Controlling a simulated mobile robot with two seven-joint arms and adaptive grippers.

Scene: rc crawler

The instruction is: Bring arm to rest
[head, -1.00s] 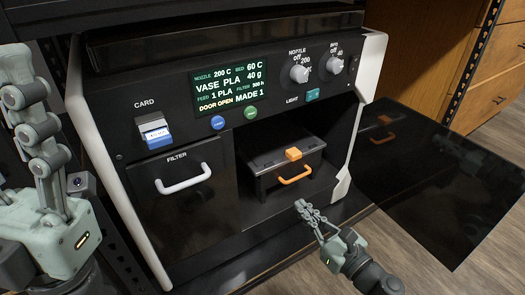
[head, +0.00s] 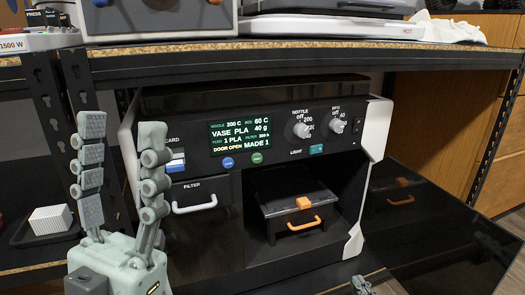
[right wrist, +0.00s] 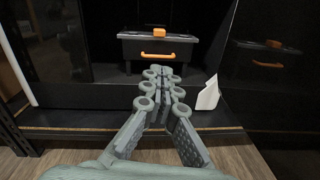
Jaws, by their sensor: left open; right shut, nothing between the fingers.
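My left gripper (head: 120,180) stands upright at the left of the head view. Its two jointed fingers are spread apart with nothing between them. My right gripper (head: 362,286) shows only as a fingertip at the bottom edge of the head view. In the right wrist view it (right wrist: 160,78) is shut and empty, its fingertips together in front of the printer opening. The black printer (head: 290,105) shows a lit screen (head: 240,142) reading DOOR OPEN. A dark box with an orange handle (head: 304,223) sits inside its lit chamber; the box also shows in the right wrist view (right wrist: 135,47).
The printer's dark door (head: 440,225) lies open to the right. A wooden shelf edge (head: 300,42) runs above the printer, with equipment on top. A white block (head: 50,220) sits on a dark tray at the left. Wood floor shows at lower right.

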